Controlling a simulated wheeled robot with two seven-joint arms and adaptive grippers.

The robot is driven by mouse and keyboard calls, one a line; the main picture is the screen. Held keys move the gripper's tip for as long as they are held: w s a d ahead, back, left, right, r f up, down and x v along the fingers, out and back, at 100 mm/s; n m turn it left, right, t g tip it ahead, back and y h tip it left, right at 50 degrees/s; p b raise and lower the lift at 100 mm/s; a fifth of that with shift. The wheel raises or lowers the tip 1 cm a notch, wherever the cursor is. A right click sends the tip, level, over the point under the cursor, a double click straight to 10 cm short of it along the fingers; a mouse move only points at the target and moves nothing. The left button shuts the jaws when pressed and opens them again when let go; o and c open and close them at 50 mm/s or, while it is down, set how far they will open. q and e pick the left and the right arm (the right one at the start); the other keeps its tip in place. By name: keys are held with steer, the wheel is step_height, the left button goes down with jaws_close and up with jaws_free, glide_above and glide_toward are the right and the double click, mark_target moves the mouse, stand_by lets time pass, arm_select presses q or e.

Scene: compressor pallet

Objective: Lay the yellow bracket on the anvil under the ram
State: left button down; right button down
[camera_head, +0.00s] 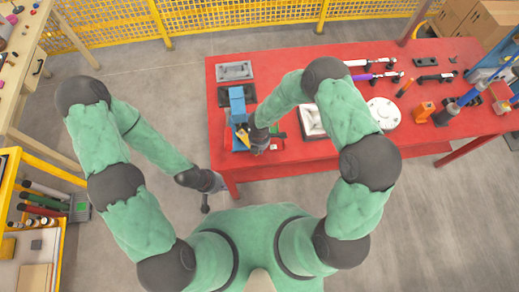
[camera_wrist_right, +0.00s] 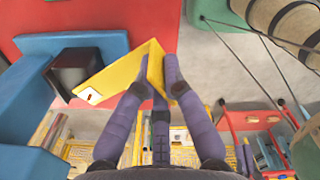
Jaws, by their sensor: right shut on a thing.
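The yellow bracket (camera_wrist_right: 118,76) is a bent plate with a hole near its left corner. My right gripper (camera_wrist_right: 158,66) is shut on its upright flange, and the wide wing sticks out to the left. The bracket also shows in the head view (camera_head: 243,135), beside the blue press (camera_head: 238,108) on the red table. In the wrist view the wing's edge overlaps a black block (camera_wrist_right: 76,66) by the blue frame. I cannot tell whether they touch or whether this block is ram or anvil. My left gripper (camera_head: 206,206) hangs off the table's front left corner, its fingers unclear.
Grey plates (camera_head: 234,71) lie behind the press. Tools and an orange block (camera_head: 423,112) stand farther right. Yellow shelving is at the left.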

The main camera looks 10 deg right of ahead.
steer(key=shift+w, duration=1.25)
